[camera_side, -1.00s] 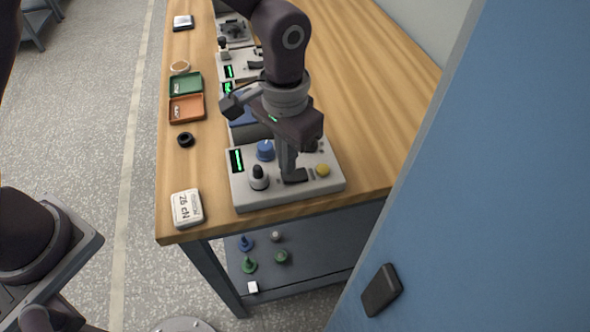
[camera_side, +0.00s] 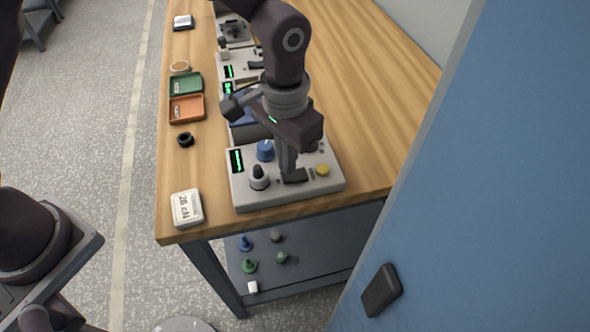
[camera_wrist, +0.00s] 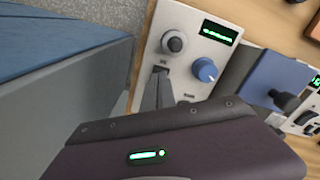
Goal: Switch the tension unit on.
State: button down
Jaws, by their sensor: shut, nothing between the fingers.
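The tension unit (camera_side: 240,190) is a pale box at the near end of the bench, with a lit green display (camera_side: 236,160), a blue knob (camera_side: 265,150), a grey-and-black knob (camera_side: 258,178), a yellow button (camera_side: 322,170) and a dark rocker-like part (camera_side: 296,176). My gripper (camera_side: 287,172) is shut and points down at the unit's top, right at the dark part. I cannot tell whether it touches. In the wrist view my gripper's fingers (camera_wrist: 158,92) reach to the panel (camera_wrist: 185,55) beside the grey knob (camera_wrist: 173,42); they partly hide the switch area.
A white card labelled "28 cN" (camera_side: 187,209) lies left of the unit. A black ring (camera_side: 186,139), an orange tray (camera_side: 187,109) and a green tray (camera_side: 186,84) lie farther back. Other units stand behind. A blue panel (camera_side: 490,180) rises at the right. Bare bench lies right of the units.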

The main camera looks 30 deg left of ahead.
jog(key=shift+f, duration=0.8)
jog(key=shift+r, duration=3.55)
jog(key=s+a+r+n+t, duration=0.1)
jog(key=s+a+r, duration=0.2)
jog(key=a+r, duration=0.3)
jog(key=s+a+r+t, duration=0.2)
jog(key=s+a+r, duration=0.1)
jog(key=a+r, duration=0.25)
jog(key=s+a+r+n+t, duration=0.1)
jog(key=s+a, duration=0.3)
jog(key=s, duration=0.3)
jog(key=s+a+r+n+t, duration=0.1)
jog(key=s+a, duration=0.3)
jog(key=s, duration=0.3)
jog(key=shift+t, duration=0.3)
